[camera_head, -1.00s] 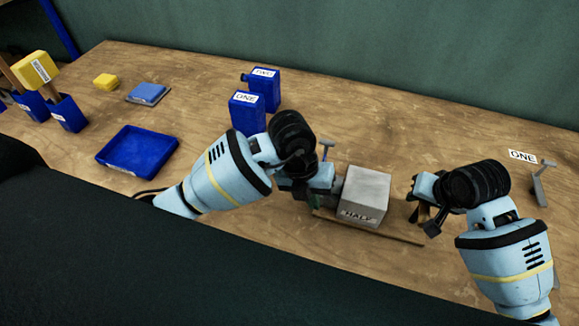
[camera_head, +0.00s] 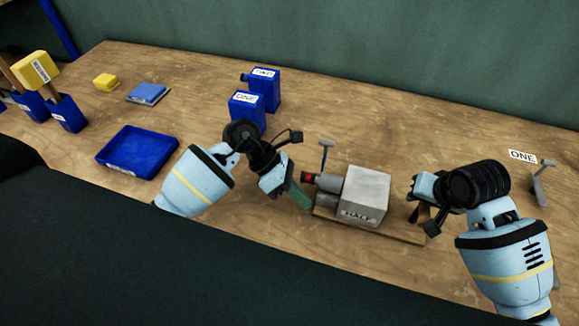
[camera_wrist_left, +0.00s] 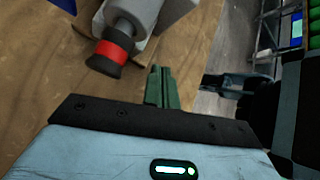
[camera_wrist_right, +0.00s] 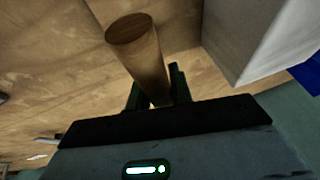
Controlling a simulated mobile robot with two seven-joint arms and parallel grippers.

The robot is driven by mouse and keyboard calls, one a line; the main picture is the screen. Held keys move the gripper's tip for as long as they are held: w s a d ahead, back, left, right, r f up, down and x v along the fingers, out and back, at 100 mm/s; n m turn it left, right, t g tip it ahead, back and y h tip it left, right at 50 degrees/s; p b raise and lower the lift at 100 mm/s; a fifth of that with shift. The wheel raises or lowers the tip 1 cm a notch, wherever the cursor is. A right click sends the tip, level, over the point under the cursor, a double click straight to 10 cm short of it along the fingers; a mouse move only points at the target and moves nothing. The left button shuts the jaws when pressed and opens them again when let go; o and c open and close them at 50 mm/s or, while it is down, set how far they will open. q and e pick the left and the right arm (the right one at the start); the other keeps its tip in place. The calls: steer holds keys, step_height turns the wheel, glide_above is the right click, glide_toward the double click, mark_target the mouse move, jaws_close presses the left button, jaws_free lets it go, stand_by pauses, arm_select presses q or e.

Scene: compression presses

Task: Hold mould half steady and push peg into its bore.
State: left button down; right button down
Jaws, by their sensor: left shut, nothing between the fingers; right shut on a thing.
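The mould half, a grey block (camera_head: 368,192) with a "HALF" label, sits on a thin wooden board (camera_head: 405,234). On its left side a grey cylinder (camera_head: 328,183) with a red band and black end sticks out; I cannot tell if it is the peg. The red band (camera_wrist_left: 108,52) also shows in the left wrist view. My left gripper (camera_head: 301,197) is shut and empty, just left of the cylinder and apart from it. My right gripper (camera_head: 422,214) is right of the block, shut on a brown wooden cylinder (camera_wrist_right: 140,50), with the pale block beside it. The bore is hidden.
A T-topped metal post (camera_head: 325,155) stands behind the cylinder; another (camera_head: 541,183) is at the far right by a "ONE" label. Blue containers (camera_head: 247,110) stand behind my left arm. A blue tray (camera_head: 107,160) lies left. The back right tabletop is clear.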

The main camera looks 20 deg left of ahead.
arm_select(q)
steer(key=a+m+h, duration=0.1)
steer(key=m+h, duration=0.1)
steer(key=m, duration=0.1)
steer(key=shift+w+a+r, duration=0.1)
steer(key=shift+w+a, duration=0.2)
steer(key=shift+a, duration=0.05)
arm_select(e)
steer(key=shift+r, duration=0.1)
arm_select(q)
steer(key=shift+w+a+r+m+t+h, duration=0.2)
steer(key=shift+a+m+t+h, duration=0.35)
steer(key=shift+m, duration=0.55)
steer(key=a+m+t+h, duration=0.1)
steer(key=a+m, duration=0.1)
steer(key=w+a+m+t+h, duration=0.1)
steer(key=a+m, duration=0.1)
steer(key=w+a+m+t+h, duration=0.1)
steer(key=a+m, duration=0.1)
steer(key=shift+a+r, duration=0.1)
steer(key=shift+r, duration=0.3)
steer(key=shift+w+a+r+m+t, duration=0.1)
steer(key=shift+a+m+t, duration=0.2)
steer(key=shift+a+m, duration=0.15)
steer(key=shift+w+a+r+m+t, duration=0.1)
steer(key=shift+a+m+t, duration=0.15)
steer(key=shift+a+m, duration=0.15)
steer(key=shift+x, duration=3.05)
steer(key=shift+d, duration=0.5)
steer(key=shift+a, duration=0.1)
